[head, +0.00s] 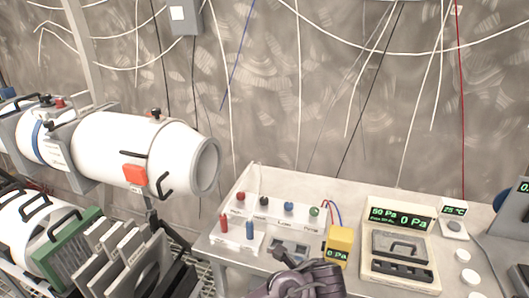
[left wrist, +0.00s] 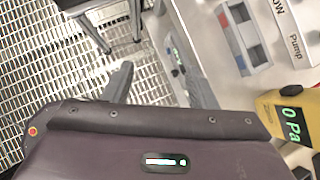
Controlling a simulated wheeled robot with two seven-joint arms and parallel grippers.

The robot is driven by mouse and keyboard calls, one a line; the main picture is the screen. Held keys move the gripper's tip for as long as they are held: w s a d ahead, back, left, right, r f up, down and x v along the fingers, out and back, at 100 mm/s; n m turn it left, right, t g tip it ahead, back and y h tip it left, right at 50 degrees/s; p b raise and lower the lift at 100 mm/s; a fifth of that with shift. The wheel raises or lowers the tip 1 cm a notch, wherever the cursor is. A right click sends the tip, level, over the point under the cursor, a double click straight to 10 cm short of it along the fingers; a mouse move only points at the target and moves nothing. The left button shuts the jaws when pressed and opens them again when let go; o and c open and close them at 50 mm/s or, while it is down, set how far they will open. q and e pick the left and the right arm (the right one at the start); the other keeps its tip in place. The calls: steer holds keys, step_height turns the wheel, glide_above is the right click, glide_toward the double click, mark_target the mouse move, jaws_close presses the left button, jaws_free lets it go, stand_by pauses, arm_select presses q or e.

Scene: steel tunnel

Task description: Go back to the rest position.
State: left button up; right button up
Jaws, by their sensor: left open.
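My left gripper (head: 300,280) shows in the head view as a dark purple wrist at the bottom middle, by the front of the bench (head: 355,190). It is just left of and in front of the yellow gauge (head: 340,246), which reads 0 Pa. In the left wrist view the fingers of the left gripper (left wrist: 160,80) stand apart with nothing seen between them. Metal grating and the bench edge lie beyond them. The yellow gauge is close at the right there (left wrist: 292,115). My right gripper is in neither view.
A white panel with coloured knobs (head: 275,205) and a pressure display unit (head: 401,240) stand on the bench. White cylinders (head: 110,145) and a rack of grey plates (head: 125,255) are at the left. Cables hang on the back wall.

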arm_select(q)
steer(key=s+a+f+n+g+h, duration=0.2)
steer(key=s+a+f+n, duration=0.25)
steer(key=f, duration=0.65)
steer(key=s+a+f+n+g+h, duration=0.1)
steer(key=s+a+f+n+h, duration=0.3)
steer(key=f, duration=0.8)
steer(key=s+a+f+n+g+y, duration=0.1)
steer(key=s+a+f+n+g, duration=0.3)
steer(key=f, duration=0.7)
steer(key=s+a+f+n, duration=0.4)
steer(key=s, duration=0.5)
steer(key=s+a+f+n+t, duration=0.1)
steer(key=s+a+f+n, duration=0.3)
steer(key=s, duration=0.5)
steer(key=s+a+f+n+t, duration=0.1)
steer(key=s+a+f+n, duration=0.3)
steer(key=s, duration=0.5)
steer(key=shift+a+f, duration=0.85)
steer(key=shift+a, duration=0.35)
